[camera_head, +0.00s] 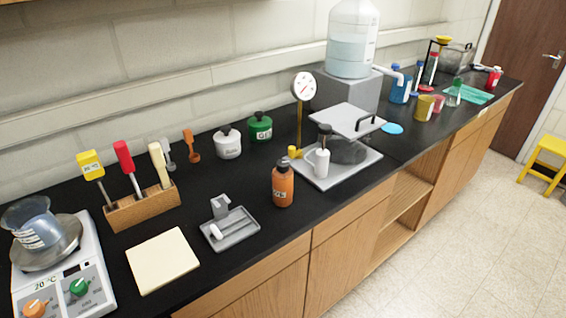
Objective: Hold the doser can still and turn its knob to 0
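Two short cans with dark knobs on top stand near the wall at the middle of the counter: a white can (228,145) and a green can (260,128) with a white label. I cannot tell for certain which of these is the doser can, and no knob setting can be read. Neither of my grippers is in view.
A black counter (195,210) carries a hot plate (85,280) with a beaker, a wooden rack (142,206), a cream pad (162,260) and a small grey tray (230,229). A dial gauge (304,87) and a press-like device (345,165) stand right of the cans.

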